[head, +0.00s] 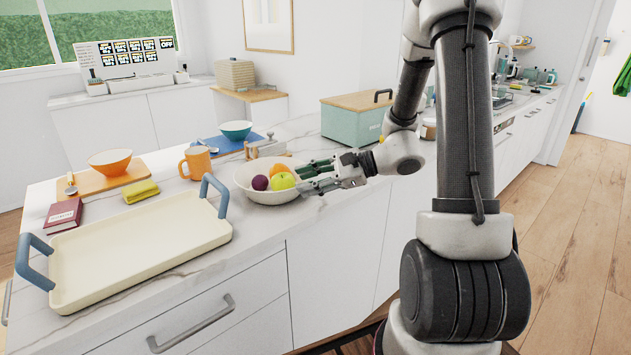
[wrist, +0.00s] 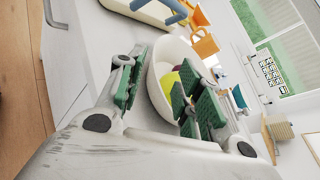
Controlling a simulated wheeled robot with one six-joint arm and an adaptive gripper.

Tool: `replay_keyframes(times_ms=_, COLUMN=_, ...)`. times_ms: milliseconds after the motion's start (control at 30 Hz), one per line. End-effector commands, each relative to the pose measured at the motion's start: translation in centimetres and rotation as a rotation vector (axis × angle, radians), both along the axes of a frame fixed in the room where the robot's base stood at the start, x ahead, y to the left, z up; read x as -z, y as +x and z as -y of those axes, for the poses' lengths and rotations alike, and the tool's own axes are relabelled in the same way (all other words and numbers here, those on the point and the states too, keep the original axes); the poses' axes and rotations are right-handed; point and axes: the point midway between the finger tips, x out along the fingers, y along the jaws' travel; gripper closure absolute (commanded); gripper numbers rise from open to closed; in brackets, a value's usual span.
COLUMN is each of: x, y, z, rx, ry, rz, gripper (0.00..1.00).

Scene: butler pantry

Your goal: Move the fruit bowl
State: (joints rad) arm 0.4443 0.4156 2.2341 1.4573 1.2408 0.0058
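The fruit bowl (head: 243,183) is white and stands upright on the white counter, to the right of the cream tray. It holds an orange (head: 277,171), a dark purple fruit (head: 260,183) and a yellow-green fruit (head: 283,182). My gripper (head: 302,177) is at the bowl's right rim, its fingers spread. In the wrist view the bowl (wrist: 157,62) shows between and beyond the open fingers of my gripper (wrist: 150,78). One finger is over the bowl's inside, the other outside its wall. I cannot tell whether either touches it.
A cream tray (head: 140,258) with blue handles lies at the counter's front left. An orange mug (head: 197,161) and small wooden items (head: 262,149) stand close behind the bowl. A teal box (head: 352,118) is at the back right. Bare counter (head: 330,212) shows right of the bowl.

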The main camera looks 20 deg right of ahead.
Motion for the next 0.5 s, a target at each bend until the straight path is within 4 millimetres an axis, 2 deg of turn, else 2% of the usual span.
replay_keyframes(times_ms=267, x=0.1, y=0.1, z=-0.3, rx=-0.003, ry=-0.001, rz=-0.001, gripper=0.65)
replay_keyframes(times_ms=500, x=1.2, y=1.4, z=-2.9, rx=-0.006, ry=-0.001, rz=-0.003, gripper=0.65)
